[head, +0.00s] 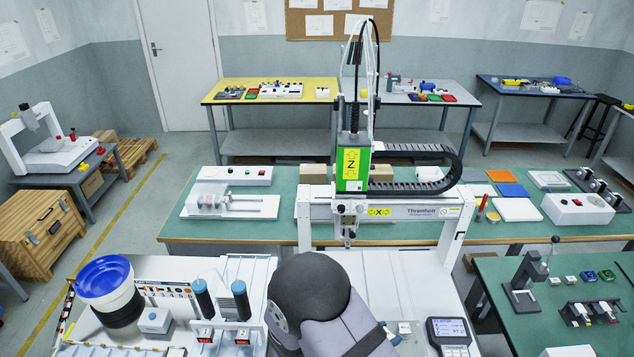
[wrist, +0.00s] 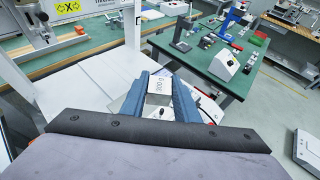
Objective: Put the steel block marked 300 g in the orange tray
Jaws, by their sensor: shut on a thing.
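The steel block marked 300 g (wrist: 158,88) is between the blue fingers of my gripper (wrist: 160,80) in the wrist view. Its pale face with the 300 g label is turned towards the camera, and the gripper is shut on it. In the head view my dark arm hides the gripper and the block. A flat orange square (head: 501,176) lies on the green bench at the right of the head view; I cannot tell whether it is the orange tray. No other orange tray is clear in either view.
A white gantry with a green Z unit (head: 353,165) stands ahead of my arm. A handheld meter (head: 450,335) is at the right front. A blue bowl feeder (head: 104,277) and two dark cylinders (head: 203,297) stand at the left. The white gantry bed (wrist: 85,85) has bare room.

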